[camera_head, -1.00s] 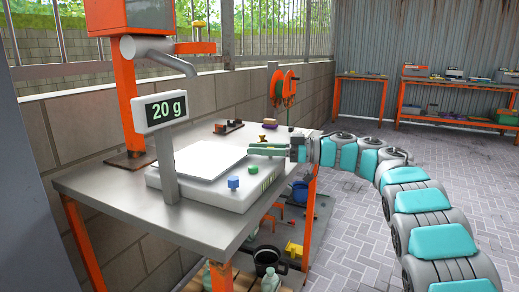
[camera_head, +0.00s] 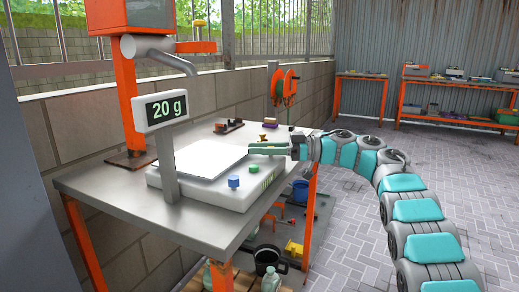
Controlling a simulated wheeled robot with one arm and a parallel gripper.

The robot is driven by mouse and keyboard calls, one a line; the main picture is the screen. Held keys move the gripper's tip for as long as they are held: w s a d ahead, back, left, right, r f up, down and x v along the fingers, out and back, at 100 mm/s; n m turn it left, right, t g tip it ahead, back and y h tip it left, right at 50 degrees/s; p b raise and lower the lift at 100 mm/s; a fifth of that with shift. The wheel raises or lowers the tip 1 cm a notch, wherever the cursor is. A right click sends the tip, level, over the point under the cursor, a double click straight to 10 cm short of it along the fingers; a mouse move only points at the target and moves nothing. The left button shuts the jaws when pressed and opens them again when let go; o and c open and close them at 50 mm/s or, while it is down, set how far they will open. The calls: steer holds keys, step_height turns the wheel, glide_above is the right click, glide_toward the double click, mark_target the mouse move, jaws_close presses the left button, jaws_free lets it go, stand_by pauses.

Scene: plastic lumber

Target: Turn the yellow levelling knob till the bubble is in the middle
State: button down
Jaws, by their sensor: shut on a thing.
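The white scale (camera_head: 229,196) stands on the metal table, with a pale flat plate on top. The yellow knob (camera_head: 262,137) shows just above my gripper's fingers at the scale's right rear corner. My gripper (camera_head: 262,148), with green fingers, reaches in from the right and is shut at the yellow knob; the fingers hide its lower part. A blue knob (camera_head: 234,182) and a green knob (camera_head: 253,169) sit nearer the front right of the scale, apart from the fingers. The bubble cannot be made out.
A display (camera_head: 167,110) on a post at the scale's front reads 20 g. An orange post (camera_head: 132,100) with a grey arm stands at the left. A dark tool (camera_head: 229,126) lies behind the scale. The table's front left (camera_head: 125,205) is clear.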

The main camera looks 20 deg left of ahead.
steer(key=c, duration=0.6)
jaws_free()
steer(key=shift+v, duration=3.85)
